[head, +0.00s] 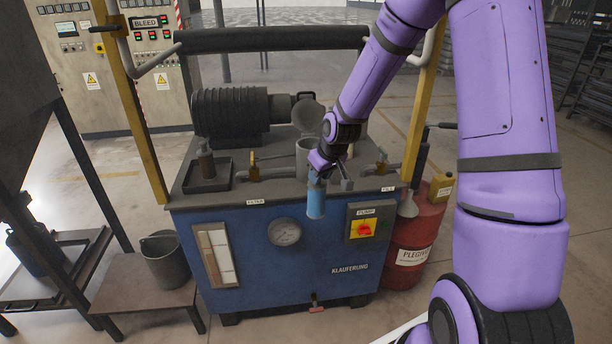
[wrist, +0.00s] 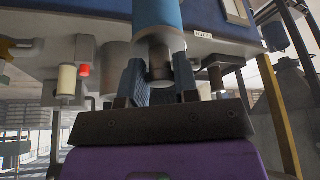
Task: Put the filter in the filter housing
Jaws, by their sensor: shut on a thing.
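The filter is a blue cylinder (head: 316,202) in front of the blue machine's upper front edge in the head view, hanging roughly upright below my gripper (head: 319,174). In the wrist view my gripper (wrist: 159,80) is shut on the filter's grey end, and its blue body (wrist: 157,14) runs out of the top of the picture. The filter housing (head: 303,150) looks like the grey open cylinder on the machine top, behind and a little left of my gripper. A round grey lid (head: 307,116) stands raised behind it. The inside of the housing cannot be seen.
The machine top (head: 228,190) also carries a ribbed motor (head: 230,115), a dark tray (head: 207,177) with a bottle, and pipes with yellow valves. A black padded bar (head: 270,39) crosses above. A red drum (head: 417,240) with a funnel stands at the right.

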